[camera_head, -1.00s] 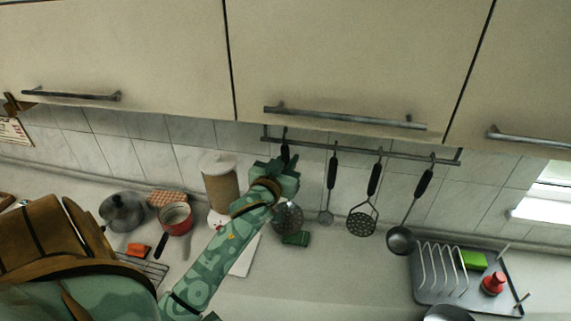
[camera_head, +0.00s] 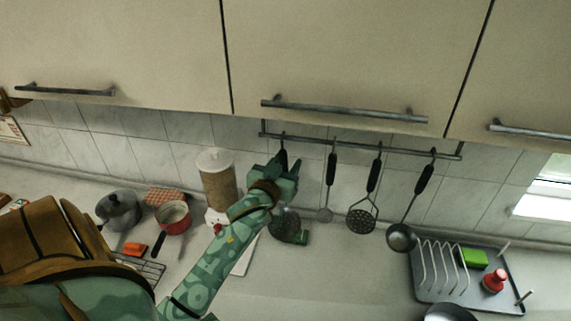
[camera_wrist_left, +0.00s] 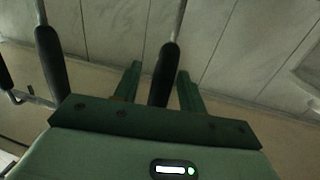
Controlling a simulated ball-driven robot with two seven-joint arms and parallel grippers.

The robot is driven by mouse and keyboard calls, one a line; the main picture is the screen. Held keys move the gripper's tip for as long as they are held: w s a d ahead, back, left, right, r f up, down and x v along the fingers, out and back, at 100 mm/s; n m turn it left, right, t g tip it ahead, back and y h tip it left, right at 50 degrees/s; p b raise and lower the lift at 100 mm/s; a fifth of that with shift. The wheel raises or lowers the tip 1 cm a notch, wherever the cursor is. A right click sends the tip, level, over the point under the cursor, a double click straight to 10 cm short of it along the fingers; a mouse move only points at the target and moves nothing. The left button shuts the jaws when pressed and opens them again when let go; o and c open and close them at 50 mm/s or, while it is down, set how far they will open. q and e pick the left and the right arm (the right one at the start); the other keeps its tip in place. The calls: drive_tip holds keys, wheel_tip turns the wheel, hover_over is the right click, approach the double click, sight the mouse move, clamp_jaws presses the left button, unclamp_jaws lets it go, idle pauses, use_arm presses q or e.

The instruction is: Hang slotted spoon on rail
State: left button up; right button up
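The slotted spoon has a dark handle (camera_head: 283,158) and a round perforated bowl (camera_head: 284,223). It is upright, with its top end at the left part of the rail (camera_head: 350,146), and looks hung there. My left gripper (camera_head: 283,168) is at the handle. In the left wrist view my left gripper (camera_wrist_left: 160,85) has its two fingers either side of the spoon's handle (camera_wrist_left: 165,75). A gap shows between the handle and the left finger, so it looks open around it. The hook contact is too small to make out fully. My right gripper is not in view.
A small ladle (camera_head: 331,172), a masher (camera_head: 372,182) and a large ladle (camera_head: 424,182) hang to the right. A canister (camera_head: 217,180) and red pot (camera_head: 173,217) stand left. A dish rack (camera_head: 440,270) is at right; cabinets overhang.

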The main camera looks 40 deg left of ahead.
use_arm(q)
drive_tip(key=shift+s+f, duration=0.1)
drive_tip(key=b+v, duration=0.3)
drive_tip(key=v, duration=1.3)
drive_tip(key=shift+d, duration=0.1)
